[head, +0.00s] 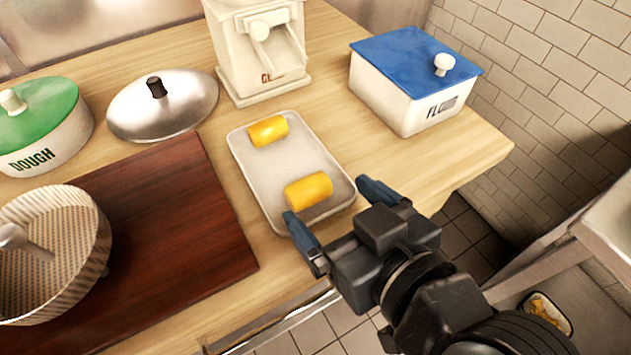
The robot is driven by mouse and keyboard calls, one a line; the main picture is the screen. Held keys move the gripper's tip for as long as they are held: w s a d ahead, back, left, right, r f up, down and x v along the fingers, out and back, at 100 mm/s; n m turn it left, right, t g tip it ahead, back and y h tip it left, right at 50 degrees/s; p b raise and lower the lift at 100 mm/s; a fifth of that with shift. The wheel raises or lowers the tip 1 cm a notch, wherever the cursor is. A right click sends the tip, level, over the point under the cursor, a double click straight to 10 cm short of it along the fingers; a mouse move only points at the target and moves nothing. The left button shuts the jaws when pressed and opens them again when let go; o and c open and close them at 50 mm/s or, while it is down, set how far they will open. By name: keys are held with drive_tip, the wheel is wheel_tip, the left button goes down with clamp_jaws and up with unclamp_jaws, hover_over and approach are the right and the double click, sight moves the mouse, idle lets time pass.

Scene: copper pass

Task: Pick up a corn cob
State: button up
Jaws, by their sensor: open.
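Two short yellow corn cob pieces lie on a pale grey tray (262,182) on the wooden counter. The farther corn cob (268,131) lies near the tray's back end. The nearer corn cob (308,190) lies near the tray's front end. My gripper (327,212) is open and empty, its two blue-grey fingers apart, at the tray's front end. In the picture the nearer cob shows just beyond the fingertips. I cannot tell how high the fingers are above the tray.
A dark red board (185,215) with a ribbed basket (75,270) lies left. A metal lid (165,110), a green-lidded dough pot (45,140), a white mill (262,60) and a blue-lidded flour box (400,95) stand around the tray. The counter edge (470,180) is at right.

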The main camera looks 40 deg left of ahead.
sight(310, 186)
drive_tip(key=x, duration=0.4)
drive_tip(key=shift+w+a+f+p, duration=0.1)
drive_tip(key=shift+a+f+p, duration=0.1)
drive_tip(key=shift+a+p, duration=0.15)
drive_tip(key=shift+c, duration=0.2)
drive_tip(key=c, duration=1.1)
